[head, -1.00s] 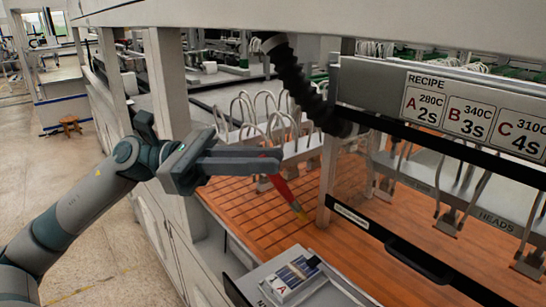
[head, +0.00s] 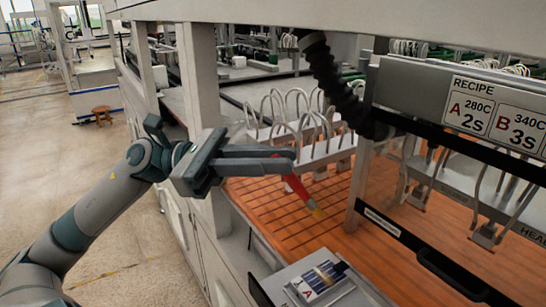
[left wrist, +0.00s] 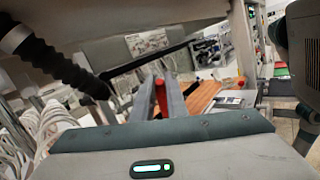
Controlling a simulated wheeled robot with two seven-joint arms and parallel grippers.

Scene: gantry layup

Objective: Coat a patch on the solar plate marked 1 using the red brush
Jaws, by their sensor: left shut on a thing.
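My left gripper (head: 284,160) is shut on the red brush (head: 296,186), close to the top of its handle. The brush hangs down and tilts, its pale yellowish bristle tip (head: 317,213) lowest, over the orange slatted bed. In the left wrist view the red handle (left wrist: 160,96) shows between the two fingers. The label seems to carry a letter A; I see no plate marked 1. My right gripper is not in view.
The orange slatted bed (head: 275,205) lies under the gantry. White hoses (head: 300,112) on a metal rail stand behind the brush. A black corrugated hose (head: 332,85) hangs beside it. A black-handled panel (head: 425,255) and the recipe board (head: 495,110) stand to the right.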

